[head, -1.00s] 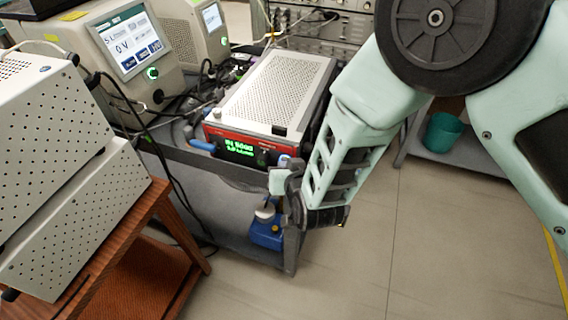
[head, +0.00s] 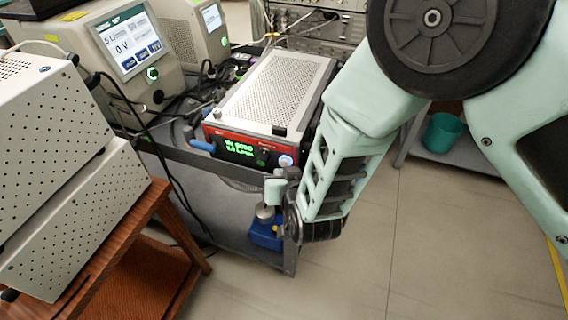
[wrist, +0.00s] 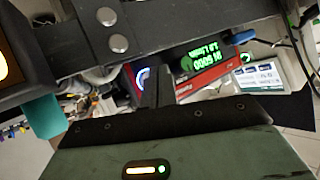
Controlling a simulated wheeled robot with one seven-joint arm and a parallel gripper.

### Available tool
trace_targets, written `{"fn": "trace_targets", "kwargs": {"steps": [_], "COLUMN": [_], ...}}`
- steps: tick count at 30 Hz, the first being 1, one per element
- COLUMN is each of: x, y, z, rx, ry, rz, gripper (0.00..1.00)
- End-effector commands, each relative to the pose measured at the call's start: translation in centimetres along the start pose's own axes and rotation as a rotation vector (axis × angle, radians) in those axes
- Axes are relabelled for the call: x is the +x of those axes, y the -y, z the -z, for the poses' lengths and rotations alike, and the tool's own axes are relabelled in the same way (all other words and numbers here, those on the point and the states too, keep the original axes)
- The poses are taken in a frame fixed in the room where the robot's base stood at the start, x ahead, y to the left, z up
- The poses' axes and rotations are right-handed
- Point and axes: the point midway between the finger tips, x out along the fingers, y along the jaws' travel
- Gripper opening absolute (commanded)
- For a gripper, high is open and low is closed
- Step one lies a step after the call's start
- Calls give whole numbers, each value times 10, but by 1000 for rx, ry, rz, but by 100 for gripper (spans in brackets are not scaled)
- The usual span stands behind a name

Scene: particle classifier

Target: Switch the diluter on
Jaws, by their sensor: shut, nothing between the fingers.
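The likely diluter is the box with a red front and perforated silver lid (head: 268,95) on the grey cart. Its front has a lit green display (head: 240,150), a small dark control, and a round button glowing bluish white (head: 285,160) at the right end. In the wrist view the display (wrist: 205,58) appears upside down, and the glowing button (wrist: 143,77) is partly hidden by a dark finger. My gripper (head: 275,188) is shut and empty, just below and in front of the button, apart from it in the head view.
The cart's raised grey edge (head: 200,164) runs below the box front. A blue-based item (head: 265,235) sits under my gripper. Instruments with screens (head: 125,45) stand at the left, with black cables hanging down. A wooden table (head: 150,245) holds white perforated boxes.

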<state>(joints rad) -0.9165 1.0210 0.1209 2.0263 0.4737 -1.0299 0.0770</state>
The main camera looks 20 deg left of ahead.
Motion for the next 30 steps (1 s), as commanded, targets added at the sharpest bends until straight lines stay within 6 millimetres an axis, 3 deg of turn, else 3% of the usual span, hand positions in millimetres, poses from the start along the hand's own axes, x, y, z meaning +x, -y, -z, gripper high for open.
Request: {"fn": "trace_targets", "kwargs": {"steps": [8,22,30], "x": [-4,-34,-35], "y": [4,25,25], "z": [-4,-25,-25], "rx": [0,-1,0], "ry": [0,0,0], "rz": [1,1,0], "gripper": [0,0,0]}}
